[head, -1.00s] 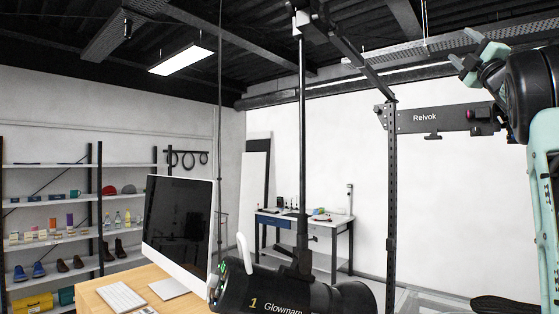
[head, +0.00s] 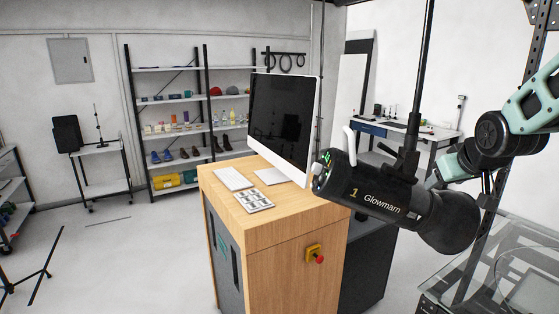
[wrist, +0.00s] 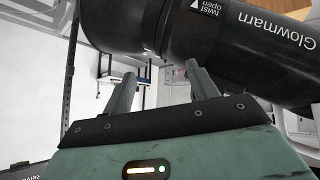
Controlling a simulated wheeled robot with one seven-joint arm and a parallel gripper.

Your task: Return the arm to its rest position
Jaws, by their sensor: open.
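My arm (head: 535,100) shows at the right of the head view as pale teal links with black joints. My gripper (head: 446,172) is partly hidden behind the black Glowmarn studio light (head: 395,196). In the wrist view my gripper (wrist: 163,80) is open. Its two grey-green fingers are spread, with nothing between them. The barrel of the studio light (wrist: 190,28) lies across the top of that view, close beyond the fingers. I cannot tell whether they touch.
A wooden desk (head: 283,225) carries a monitor (head: 283,118), a keyboard (head: 234,179) and a control pad (head: 254,200). A glass-topped stand (head: 480,265) is at the lower right. A dark upright pole (head: 425,70) rises from the light. Open floor (head: 120,250) lies left of the desk.

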